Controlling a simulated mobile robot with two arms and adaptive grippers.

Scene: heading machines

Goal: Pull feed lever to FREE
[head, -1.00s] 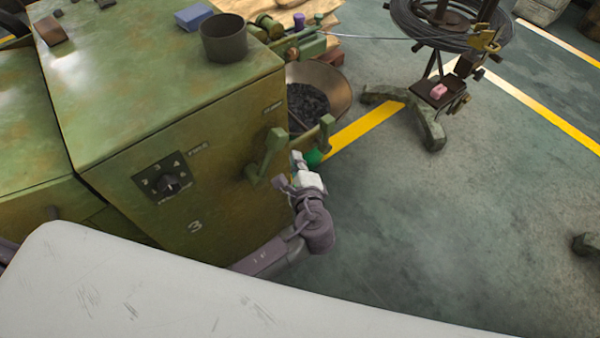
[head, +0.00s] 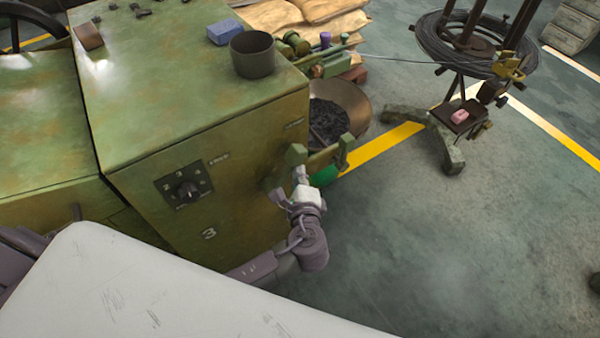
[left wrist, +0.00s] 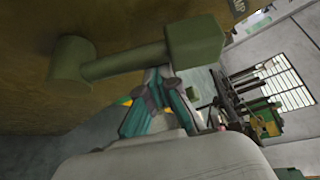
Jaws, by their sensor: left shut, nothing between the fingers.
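The feed lever (head: 296,154) is a green arm with a blocky knob on the right part of the green machine's front. In the left wrist view the lever (left wrist: 125,62) runs from a round pivot at left to its knob at right, across the upper picture. My left gripper (head: 292,182) is at the lever in the head view, its fingers close below the knob. In the left wrist view the teal-and-grey fingers (left wrist: 160,92) are just below the lever near the knob; contact is unclear. Nothing shows between them. My right gripper is not in view. No FREE mark is readable.
The green machine (head: 145,195) carries a dial (head: 188,191), a dark cup (head: 253,54) and a blue block (head: 225,32). Right of the lever is another green bracket (head: 345,150) and a bowl of dark pieces (head: 355,100). A wire-coil stand (head: 440,130) is beyond; floor at right is open.

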